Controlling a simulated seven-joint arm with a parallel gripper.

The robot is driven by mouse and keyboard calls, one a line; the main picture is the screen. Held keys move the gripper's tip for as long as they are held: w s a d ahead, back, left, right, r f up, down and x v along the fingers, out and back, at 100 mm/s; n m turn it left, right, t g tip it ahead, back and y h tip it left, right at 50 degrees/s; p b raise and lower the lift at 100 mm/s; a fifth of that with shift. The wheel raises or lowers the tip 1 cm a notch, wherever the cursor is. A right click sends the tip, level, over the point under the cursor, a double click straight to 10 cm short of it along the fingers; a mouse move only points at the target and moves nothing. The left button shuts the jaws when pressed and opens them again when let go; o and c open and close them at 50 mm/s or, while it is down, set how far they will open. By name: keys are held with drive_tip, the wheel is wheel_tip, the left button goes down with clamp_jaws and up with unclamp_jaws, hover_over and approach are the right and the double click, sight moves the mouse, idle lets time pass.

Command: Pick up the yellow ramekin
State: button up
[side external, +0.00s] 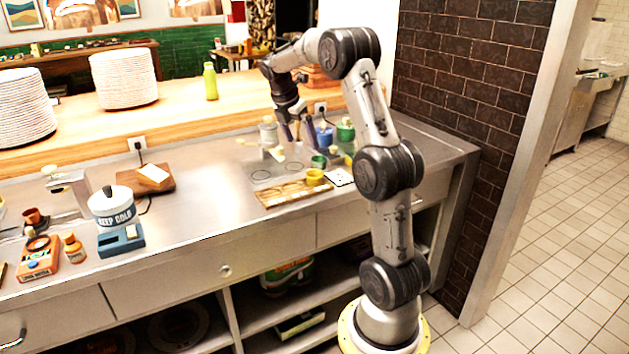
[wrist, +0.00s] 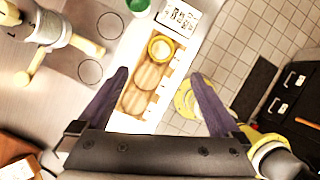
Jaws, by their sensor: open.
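The yellow ramekin (side external: 315,177) stands at the right end of a wooden board with round recesses, on the steel counter in the side view. In the wrist view the yellow ramekin (wrist: 161,48) shows from above as a yellow ring with a pale inside, at the far end of the board (wrist: 134,101). My gripper (side external: 296,140) is above the counter, up and to the left of the ramekin in the side view. In the wrist view my gripper (wrist: 160,80) has its two dark fingers wide apart and nothing between them. The ramekin lies beyond the fingertips, apart from them.
A green cup (side external: 319,161) and a printed card (side external: 339,177) are close to the ramekin. A blue container (side external: 324,136) and a green one (side external: 345,131) stand behind. A pale dispenser (side external: 268,135) is left of my gripper. The counter's front edge is near the board.

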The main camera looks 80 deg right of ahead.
drive_tip(key=x, duration=1.3)
drive_tip(key=shift+s+f, duration=0.15)
drive_tip(key=shift+f, duration=0.1)
drive_tip(key=c, duration=1.5)
